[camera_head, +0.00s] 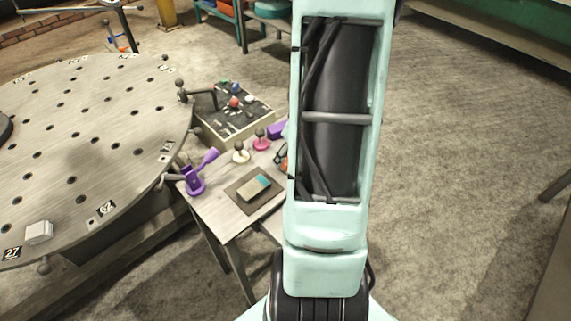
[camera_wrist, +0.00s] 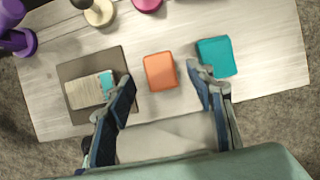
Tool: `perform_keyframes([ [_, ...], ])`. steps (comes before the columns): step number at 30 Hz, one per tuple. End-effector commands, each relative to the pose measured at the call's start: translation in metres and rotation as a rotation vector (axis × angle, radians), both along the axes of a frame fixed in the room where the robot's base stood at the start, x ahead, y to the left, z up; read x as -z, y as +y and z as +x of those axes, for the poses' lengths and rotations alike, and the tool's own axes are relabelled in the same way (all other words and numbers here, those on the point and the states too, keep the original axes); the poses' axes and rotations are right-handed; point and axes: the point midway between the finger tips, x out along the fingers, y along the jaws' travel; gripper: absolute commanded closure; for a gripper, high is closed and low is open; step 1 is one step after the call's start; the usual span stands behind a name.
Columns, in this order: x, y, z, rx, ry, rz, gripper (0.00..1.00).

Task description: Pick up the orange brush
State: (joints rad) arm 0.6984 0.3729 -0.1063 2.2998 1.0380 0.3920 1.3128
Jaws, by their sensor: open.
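An orange block-shaped thing (camera_wrist: 160,71), which looks like the orange brush, lies flat on the pale wooden table (camera_wrist: 265,60) in the wrist view. No bristles show from above. My gripper (camera_wrist: 163,84) is open, with one dark blue finger to the left of the orange piece and one to its right. Nothing is between the fingers that they touch, and the height above the table cannot be told. In the head view my arm hides most of this area; only a small orange patch (camera_head: 284,164) shows beside it.
A teal block (camera_wrist: 217,57) lies right of the orange piece, close to my right finger. A cream and teal block (camera_wrist: 88,90) lies on a brown mat (camera_wrist: 70,68) at the left. Purple (camera_head: 196,180), white (camera_head: 241,153) and pink (camera_head: 261,141) items stand nearby.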

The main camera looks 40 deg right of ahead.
Motion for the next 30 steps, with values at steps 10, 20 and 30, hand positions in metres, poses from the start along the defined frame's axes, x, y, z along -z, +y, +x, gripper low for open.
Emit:
perform_keyframes([
  [10, 0.037, 0.0, 0.015, 0.0, 0.0, 0.0, 0.51],
  [20, 0.036, 0.0, 0.015, 0.0, 0.0, 0.001, 0.73],
  [30, 0.036, 0.0, 0.015, 0.0, 0.0, 0.001, 0.96],
])
